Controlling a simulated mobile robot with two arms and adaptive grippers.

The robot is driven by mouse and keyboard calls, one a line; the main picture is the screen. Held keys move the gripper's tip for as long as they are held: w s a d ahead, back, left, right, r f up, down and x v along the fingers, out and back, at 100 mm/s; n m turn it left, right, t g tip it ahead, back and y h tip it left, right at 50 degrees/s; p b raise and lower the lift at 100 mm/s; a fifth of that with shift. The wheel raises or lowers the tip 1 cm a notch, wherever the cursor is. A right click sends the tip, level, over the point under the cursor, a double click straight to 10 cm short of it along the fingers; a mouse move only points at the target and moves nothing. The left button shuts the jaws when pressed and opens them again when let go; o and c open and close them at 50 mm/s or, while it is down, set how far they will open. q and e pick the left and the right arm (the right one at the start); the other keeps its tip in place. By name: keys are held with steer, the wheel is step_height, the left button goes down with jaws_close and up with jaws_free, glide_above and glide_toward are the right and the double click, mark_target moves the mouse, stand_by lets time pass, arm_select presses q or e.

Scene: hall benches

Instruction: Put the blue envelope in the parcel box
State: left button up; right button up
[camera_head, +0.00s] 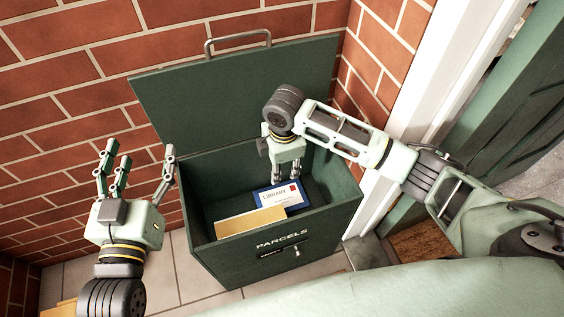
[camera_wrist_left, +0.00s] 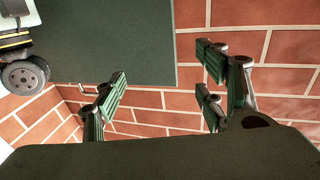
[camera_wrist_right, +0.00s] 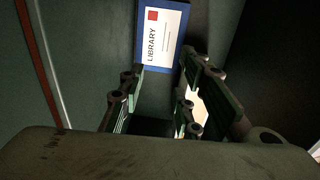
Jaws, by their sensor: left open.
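The blue envelope (camera_head: 278,195), with a white LIBRARY label and a red stamp, lies inside the green parcel box (camera_head: 225,262). It also shows in the right wrist view (camera_wrist_right: 163,38), just beyond the fingertips. My right gripper (camera_head: 288,174) reaches down into the box above the envelope. Its fingers are spread with nothing between them. The box is marked PARCELS, and its lid (camera_head: 210,105) stands open. My left gripper (camera_head: 138,158) is open and empty, fingers up, left of the box.
A tan envelope (camera_head: 250,223) lies in the box beside the blue one. A brick wall (camera_head: 60,130) stands behind. A white door frame (camera_head: 432,70) and green door (camera_head: 500,110) are at right. Another tan item (camera_head: 57,309) shows at the lower left edge. Tiled floor surrounds the box.

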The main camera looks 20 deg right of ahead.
steer(key=s+a+m+t+y, duration=0.25)
steer(key=a+y, duration=0.25)
steer(key=a, duration=0.6)
steer(key=a+r+m+t+y, duration=0.25)
steer(key=r+m+t, duration=0.2)
steer(key=r, duration=0.25)
arm_select(q)
steer(key=shift+f+g, duration=0.3)
steer(key=shift+f, duration=0.15)
arm_select(e)
steer(key=s+d+r+m+t+h, duration=0.3)
steer(key=d+r+m+t, duration=0.5)
steer(key=d+r, duration=0.4)
step_height(320, 180, up, 3)
steer(key=shift+s+d+r+m+t, duration=0.15)
steer(key=shift+s+d+m+t, duration=0.2)
steer(key=shift+t, duration=0.45)
steer(key=shift+w+a+h, duration=0.15)
steer(key=shift+h, duration=0.1)
